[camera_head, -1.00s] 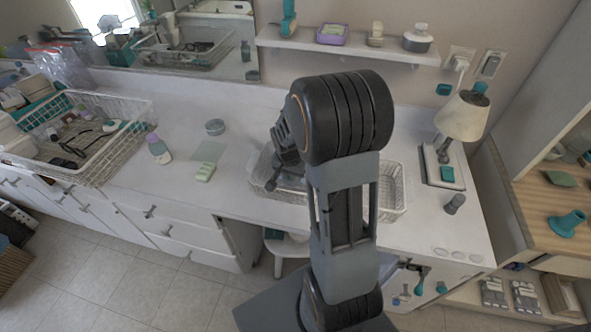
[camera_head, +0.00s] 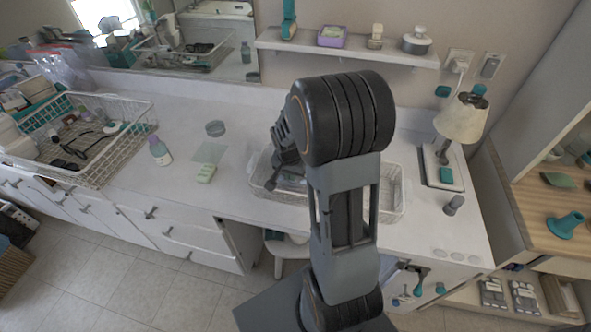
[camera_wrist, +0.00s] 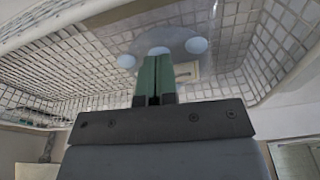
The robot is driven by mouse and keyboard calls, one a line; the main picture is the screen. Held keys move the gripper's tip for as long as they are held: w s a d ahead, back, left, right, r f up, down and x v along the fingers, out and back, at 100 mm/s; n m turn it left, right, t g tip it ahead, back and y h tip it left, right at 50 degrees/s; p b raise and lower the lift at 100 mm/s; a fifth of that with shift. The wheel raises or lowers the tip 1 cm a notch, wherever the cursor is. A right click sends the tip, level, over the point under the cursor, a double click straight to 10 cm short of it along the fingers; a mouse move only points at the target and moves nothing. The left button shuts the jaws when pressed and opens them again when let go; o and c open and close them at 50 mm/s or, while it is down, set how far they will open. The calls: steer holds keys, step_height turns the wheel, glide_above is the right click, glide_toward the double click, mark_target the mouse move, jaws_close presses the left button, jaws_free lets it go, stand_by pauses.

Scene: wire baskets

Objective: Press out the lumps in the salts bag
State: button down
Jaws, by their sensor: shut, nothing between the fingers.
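The salts bag (camera_wrist: 180,48) appears in the wrist view as a flat, see-through grey-blue shape in the wire basket (camera_wrist: 225,55). Pale blue round lumps (camera_wrist: 196,45) show on it, one at the right, one at the left and one near the fingertips. My gripper (camera_wrist: 155,60) is shut and empty, its green fingers in front of the bag's middle. I cannot tell whether the tips touch it. In the head view the wire basket (camera_head: 395,205) stands on the counter, partly hidden behind my arm. The bag is mostly hidden there.
A larger wire basket (camera_head: 118,163) with glasses and other items stands at the left. A lamp (camera_head: 463,118) stands at the right. A shelf (camera_head: 350,50) runs above the counter.

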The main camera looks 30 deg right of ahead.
steer(key=shift+r, duration=0.6)
steer(key=shift+w+d+f, duration=0.2)
steer(key=shift+w+d, duration=1.15)
steer(key=shift+w+d+f, duration=0.2)
steer(key=shift+w+d, duration=1.1)
steer(key=shift+d, duration=0.05)
steer(key=shift+f+b, duration=0.7)
steer(key=shift+f, duration=0.1)
steer(key=shift+s+a+f, duration=0.1)
steer(key=shift+s+f, duration=0.05)
steer(key=shift+r+p, duration=0.65)
steer(key=shift+r, duration=0.6)
